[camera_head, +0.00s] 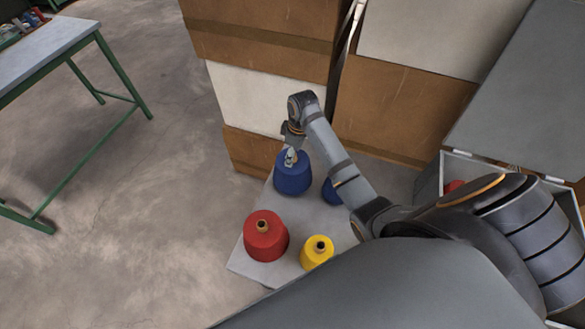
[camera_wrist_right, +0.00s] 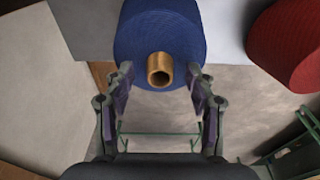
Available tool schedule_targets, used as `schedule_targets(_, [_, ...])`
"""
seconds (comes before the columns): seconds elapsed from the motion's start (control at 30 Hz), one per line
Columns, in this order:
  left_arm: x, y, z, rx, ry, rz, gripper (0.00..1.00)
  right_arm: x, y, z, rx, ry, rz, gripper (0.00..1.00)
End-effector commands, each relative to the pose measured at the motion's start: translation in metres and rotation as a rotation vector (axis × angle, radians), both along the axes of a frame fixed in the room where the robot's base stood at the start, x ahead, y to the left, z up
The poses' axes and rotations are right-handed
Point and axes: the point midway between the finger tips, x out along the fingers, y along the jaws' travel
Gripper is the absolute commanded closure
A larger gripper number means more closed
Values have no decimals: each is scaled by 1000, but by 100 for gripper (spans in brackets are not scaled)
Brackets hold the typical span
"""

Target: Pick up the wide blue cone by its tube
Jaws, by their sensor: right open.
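The wide blue cone (camera_head: 292,176) stands upright on a grey surface at the far end, near the stacked boxes. My right gripper (camera_head: 291,157) is right above its top. In the right wrist view the blue cone (camera_wrist_right: 157,30) fills the top middle, with its brown tube (camera_wrist_right: 159,70) sticking out towards the camera. The open fingers of my right gripper (camera_wrist_right: 160,80) stand on either side of the tube, with gaps between. I cannot tell whether they touch the cone. My left gripper is not in view.
A second blue cone (camera_head: 331,192) is partly hidden behind my right arm. A red cone (camera_head: 265,236) and a yellow cone (camera_head: 317,252) stand nearer on the grey surface (camera_head: 245,268). Brown boxes (camera_head: 262,150) rise close behind. A green-legged table (camera_head: 50,52) stands at left.

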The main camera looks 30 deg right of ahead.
Motion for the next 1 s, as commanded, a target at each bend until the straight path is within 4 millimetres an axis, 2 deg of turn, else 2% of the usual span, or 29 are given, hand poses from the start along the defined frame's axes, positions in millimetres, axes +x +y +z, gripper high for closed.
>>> schedule_targets(0.13, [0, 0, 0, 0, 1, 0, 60, 0, 0, 0, 0, 0, 0, 44])
schedule_targets(0.17, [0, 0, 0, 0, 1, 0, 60, 0, 0, 0, 0, 0, 0, 47])
schedule_targets(0.57, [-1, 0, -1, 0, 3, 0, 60, 0, 0, 0, 0, 0, 0, 100])
schedule_targets(1.0, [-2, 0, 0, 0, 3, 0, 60, 1, 0, 3, 0, -5, 1, 100])
